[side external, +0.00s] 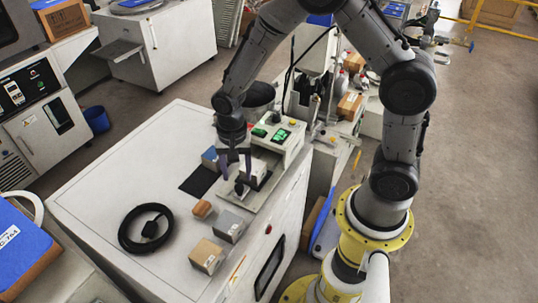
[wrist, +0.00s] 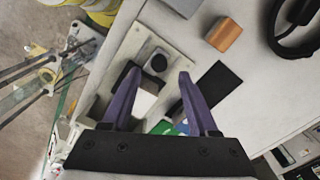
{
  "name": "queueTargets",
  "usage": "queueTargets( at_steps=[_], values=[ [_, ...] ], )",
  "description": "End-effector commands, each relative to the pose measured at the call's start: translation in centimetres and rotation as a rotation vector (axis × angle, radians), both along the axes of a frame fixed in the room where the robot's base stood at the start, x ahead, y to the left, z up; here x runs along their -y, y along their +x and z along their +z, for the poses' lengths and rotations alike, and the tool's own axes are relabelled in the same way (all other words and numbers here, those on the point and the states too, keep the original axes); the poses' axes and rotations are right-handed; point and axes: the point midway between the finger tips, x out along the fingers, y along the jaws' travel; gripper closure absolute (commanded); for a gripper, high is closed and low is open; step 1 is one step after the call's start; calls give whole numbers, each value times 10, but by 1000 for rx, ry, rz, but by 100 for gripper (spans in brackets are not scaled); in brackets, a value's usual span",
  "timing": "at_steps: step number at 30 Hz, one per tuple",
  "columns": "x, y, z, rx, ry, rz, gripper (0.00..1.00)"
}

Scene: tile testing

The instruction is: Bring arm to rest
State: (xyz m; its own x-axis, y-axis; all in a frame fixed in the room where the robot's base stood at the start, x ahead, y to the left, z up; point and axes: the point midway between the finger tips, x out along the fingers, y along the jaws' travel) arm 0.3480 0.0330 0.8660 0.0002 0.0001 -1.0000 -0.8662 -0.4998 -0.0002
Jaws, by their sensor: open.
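My gripper (side external: 235,164) hangs fingers down over the tester (side external: 283,135), a pale instrument with a green display and a flat base plate. In the wrist view the two purple fingers of my gripper (wrist: 159,75) are spread apart. The white block also shows in the side view (side external: 257,170), beside the fingers. I see no object clamped; whether a finger touches the block I cannot tell. Part of the tester is hidden behind my gripper.
The bench's far left is clear. A cluttered stand (side external: 345,125) is at right.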

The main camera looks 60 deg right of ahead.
Motion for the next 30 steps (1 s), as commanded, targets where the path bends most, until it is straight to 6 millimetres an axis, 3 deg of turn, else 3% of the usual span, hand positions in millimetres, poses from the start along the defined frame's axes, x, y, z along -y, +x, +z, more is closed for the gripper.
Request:
queueTargets(
  at_steps=[18,20,24,26,30],
  values=[
    [2,4,21,24,2,-5,40],
    [3,10,36,66,6,-10,40],
    [8,15,96,209,17,-23,40],
    [12,9,127,272,17,-5,40],
    [20,-22,186,395,-4,100,40]
  ],
)
